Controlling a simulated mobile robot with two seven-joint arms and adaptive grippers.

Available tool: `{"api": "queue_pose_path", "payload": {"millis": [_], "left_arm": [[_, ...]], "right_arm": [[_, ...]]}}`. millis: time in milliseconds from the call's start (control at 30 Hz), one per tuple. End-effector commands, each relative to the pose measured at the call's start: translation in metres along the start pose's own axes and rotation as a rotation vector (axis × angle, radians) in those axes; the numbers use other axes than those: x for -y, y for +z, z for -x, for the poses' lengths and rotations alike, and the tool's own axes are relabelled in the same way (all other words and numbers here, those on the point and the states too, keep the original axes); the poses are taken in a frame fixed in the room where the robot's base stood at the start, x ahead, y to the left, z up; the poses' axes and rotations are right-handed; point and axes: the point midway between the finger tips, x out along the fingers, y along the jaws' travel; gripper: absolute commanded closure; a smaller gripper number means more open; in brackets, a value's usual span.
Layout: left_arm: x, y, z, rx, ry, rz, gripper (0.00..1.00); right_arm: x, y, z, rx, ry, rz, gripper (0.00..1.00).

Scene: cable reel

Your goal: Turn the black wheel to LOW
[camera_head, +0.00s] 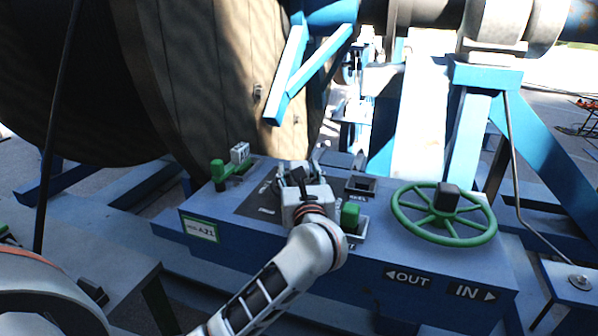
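My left gripper (299,170) is over the dark panel on top of the blue control box (345,245), near the middle of the view. Its grey finger parts show just beyond its white wrist. The fingertips are too small and covered to tell whether they are apart or closed on something. I cannot make out a black wheel or a LOW mark; the gripper and wrist hide that part of the panel. My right gripper is not in view.
A large green handwheel (443,214) with a black knob stands on the box at right, above the OUT and IN labels. A green-topped lever (218,171) is left of my gripper, and a green block (350,214) is close on its right. A big wooden reel (215,75) rises behind.

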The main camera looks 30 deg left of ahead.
Motion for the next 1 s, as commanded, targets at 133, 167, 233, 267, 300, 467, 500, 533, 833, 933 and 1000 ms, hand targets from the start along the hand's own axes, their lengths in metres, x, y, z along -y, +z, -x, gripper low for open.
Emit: {"api": "queue_pose_path", "payload": {"millis": [133, 167, 233, 267, 300, 467, 500, 533, 833, 933, 1000], "left_arm": [[0.000, 0.000, 0.001, 0.001, -0.001, 0.000, 0.53], [0.000, 0.000, 0.002, 0.001, -0.001, 0.001, 0.53], [0.001, 0.000, 0.007, 0.000, -0.002, 0.001, 0.53], [0.001, 0.000, 0.011, 0.000, -0.002, 0.001, 0.53], [0.001, 0.000, 0.016, 0.000, -0.003, 0.002, 0.53], [0.002, -0.001, 0.047, -0.003, -0.005, 0.002, 0.53], [0.001, -0.001, 0.055, -0.002, -0.004, 0.003, 0.53], [0.001, -0.001, 0.061, -0.004, -0.003, 0.004, 0.53], [0.000, -0.001, 0.110, -0.001, -0.001, 0.001, 0.53], [0.000, -0.001, 0.117, -0.001, -0.001, 0.000, 0.53], [0.000, 0.000, 0.119, 0.000, 0.001, 0.000, 0.53]], "right_arm": [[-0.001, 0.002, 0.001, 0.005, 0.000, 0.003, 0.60], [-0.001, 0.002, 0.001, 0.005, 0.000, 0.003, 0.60], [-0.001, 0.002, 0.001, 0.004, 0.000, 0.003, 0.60], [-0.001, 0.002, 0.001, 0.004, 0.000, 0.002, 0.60], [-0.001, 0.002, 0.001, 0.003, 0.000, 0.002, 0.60], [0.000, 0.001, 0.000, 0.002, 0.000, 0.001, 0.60], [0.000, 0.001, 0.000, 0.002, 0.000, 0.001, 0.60], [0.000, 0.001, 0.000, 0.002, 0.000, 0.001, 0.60], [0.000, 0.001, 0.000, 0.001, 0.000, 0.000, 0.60], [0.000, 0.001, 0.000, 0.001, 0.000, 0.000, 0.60], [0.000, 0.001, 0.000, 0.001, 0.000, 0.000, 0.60]]}}
